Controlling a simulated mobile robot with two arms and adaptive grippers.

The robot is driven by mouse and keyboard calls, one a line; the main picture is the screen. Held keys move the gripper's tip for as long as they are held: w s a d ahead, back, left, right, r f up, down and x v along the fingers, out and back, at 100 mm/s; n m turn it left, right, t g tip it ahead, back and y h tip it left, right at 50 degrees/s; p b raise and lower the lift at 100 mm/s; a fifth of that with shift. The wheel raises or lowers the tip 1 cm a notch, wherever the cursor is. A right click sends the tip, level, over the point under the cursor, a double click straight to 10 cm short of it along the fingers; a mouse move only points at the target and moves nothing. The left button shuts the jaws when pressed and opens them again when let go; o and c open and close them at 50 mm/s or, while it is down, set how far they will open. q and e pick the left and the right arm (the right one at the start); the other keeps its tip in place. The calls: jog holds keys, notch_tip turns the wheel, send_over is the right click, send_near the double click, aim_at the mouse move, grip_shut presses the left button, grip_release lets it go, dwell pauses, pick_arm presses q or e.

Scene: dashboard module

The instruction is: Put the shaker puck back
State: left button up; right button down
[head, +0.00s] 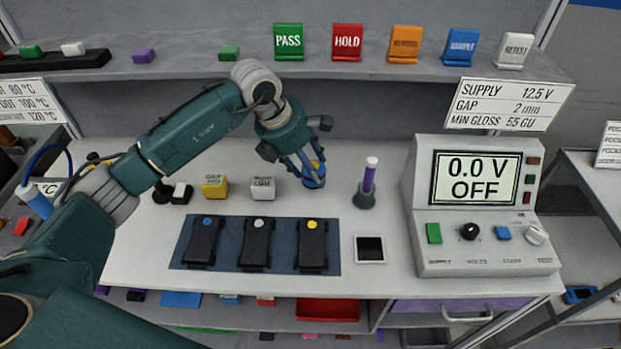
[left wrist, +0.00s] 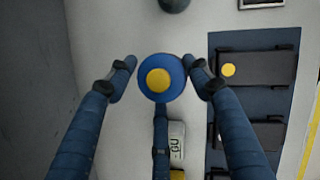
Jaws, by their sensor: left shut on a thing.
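A round blue puck with a yellow top (head: 314,183) is between the fingertips of my left gripper (head: 313,175). It is probably the shaker puck. In the left wrist view the puck (left wrist: 160,79) sits between the fingers, which are shut on it from both sides. It is over the back of the bench, behind the yellow-dotted black module (head: 312,244) and left of the purple pen in its grey stand (head: 367,185). I cannot tell whether its underside touches the bench. My right gripper is not in view.
A navy mat (head: 345,270) holds three black modules. A white-framed black pad (head: 370,249) lies right of it. The GU block (head: 262,189) and yellow GAP block (head: 214,187) stand left of the gripper. The supply box (head: 480,260), reading 0.0 V OFF, stands at right. A shelf (head: 190,65) runs behind.

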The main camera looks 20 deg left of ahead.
aim_at(311, 183)
pick_arm(q)
jog(key=shift+s+f+p, duration=0.2)
jog(key=shift+f+p, duration=0.15)
jog(key=shift+f, duration=0.8)
notch_tip(311, 183, down, 3)
jog(key=shift+w+r+p, duration=0.1)
jog(key=shift+w+p, duration=0.05)
jog(key=shift+p, duration=0.85)
jog(key=shift+w+f, duration=0.1)
jog(key=shift+f, duration=0.3)
jog(key=o, duration=1.6)
jog(key=shift+f, duration=0.1)
jog(key=shift+a, duration=0.1)
